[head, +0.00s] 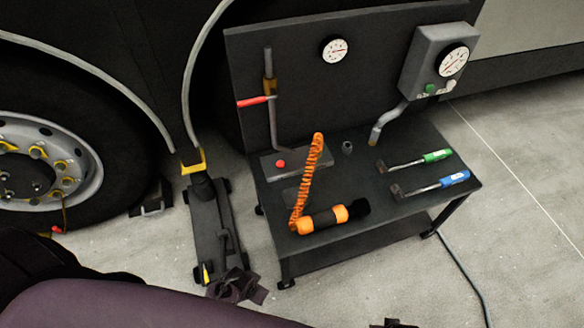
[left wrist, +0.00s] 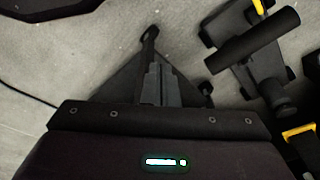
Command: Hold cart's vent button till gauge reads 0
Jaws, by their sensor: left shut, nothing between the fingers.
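The dark cart (head: 330,262) stands centre right in the head view. A grey box (head: 420,58) on its back panel carries a white gauge (head: 453,61), with a green button (head: 430,89) below it. A second gauge (head: 334,49) is on the panel. A red button (head: 280,163) sits on a plate on the cart top. Labels and readings are too small to read, so I cannot tell which button is the vent. My left gripper (left wrist: 158,85) is shut and empty in the left wrist view, above the floor, touching no button. My right gripper is not identifiable.
An orange coiled hose (head: 308,180), an orange-black handle (head: 328,217), and green (head: 437,156) and blue (head: 454,179) handled tools lie on the cart. A floor jack (head: 208,225) stands left, beside the coach wheel (head: 50,160). A cable (head: 464,262) runs over the floor at right.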

